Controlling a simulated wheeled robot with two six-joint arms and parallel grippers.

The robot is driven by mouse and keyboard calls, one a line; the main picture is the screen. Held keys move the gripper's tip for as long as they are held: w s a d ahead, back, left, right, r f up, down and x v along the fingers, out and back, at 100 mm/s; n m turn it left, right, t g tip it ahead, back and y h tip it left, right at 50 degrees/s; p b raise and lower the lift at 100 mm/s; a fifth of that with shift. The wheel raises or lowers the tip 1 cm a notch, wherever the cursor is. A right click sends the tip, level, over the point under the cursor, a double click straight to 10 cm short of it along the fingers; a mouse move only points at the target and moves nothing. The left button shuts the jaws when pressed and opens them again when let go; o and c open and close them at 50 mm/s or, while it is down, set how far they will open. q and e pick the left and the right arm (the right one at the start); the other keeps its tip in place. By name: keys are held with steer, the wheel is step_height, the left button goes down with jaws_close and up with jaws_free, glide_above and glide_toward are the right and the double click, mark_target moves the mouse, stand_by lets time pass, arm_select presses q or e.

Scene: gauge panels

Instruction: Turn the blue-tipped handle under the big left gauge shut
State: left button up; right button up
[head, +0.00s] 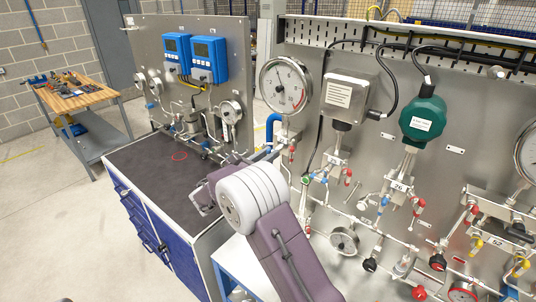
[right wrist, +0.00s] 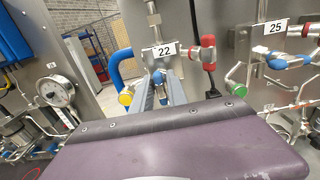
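The big left gauge (head: 285,86) has a white dial and sits at the left end of the right-hand panel. Below it is a valve block with tag 22 (right wrist: 165,50). The blue-tipped handle (right wrist: 158,76) shows in the right wrist view just under that tag. My right gripper (right wrist: 161,88) points at it, with the two fingers apart on either side of the blue tip. I cannot tell whether they touch it. In the head view, my arm hides most of this gripper, its fingers ending below the gauge. My left gripper is not in view.
A bent blue pipe (head: 272,126) runs close by. Valve block 25 (right wrist: 275,27) stands to the right. A dark-topped blue cabinet (head: 150,165) is left.

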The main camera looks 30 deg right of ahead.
jaws_close()
steer(key=shift+f+b, duration=0.15)
steer(key=shift+b, duration=0.4)
steer(key=m+b, duration=0.4)
steer(key=b, duration=0.3)
steer(key=m+b, duration=0.5)
steer(key=b, duration=0.1)
steer(key=m+b, duration=0.5)
steer(key=b, duration=0.2)
steer(key=shift+s+d+f+b, duration=0.1)
steer(key=shift+s+f+b, duration=0.15)
steer(key=shift+f+b, duration=0.1)
steer(key=shift+r+m+b, duration=0.2)
steer(key=shift+m+b, duration=1.55)
steer(key=shift+m, duration=0.15)
steer(key=o, duration=0.5)
jaws_free()
steer(key=shift+o, duration=0.2)
steer(key=b+v, duration=0.1)
steer(key=v, duration=0.8)
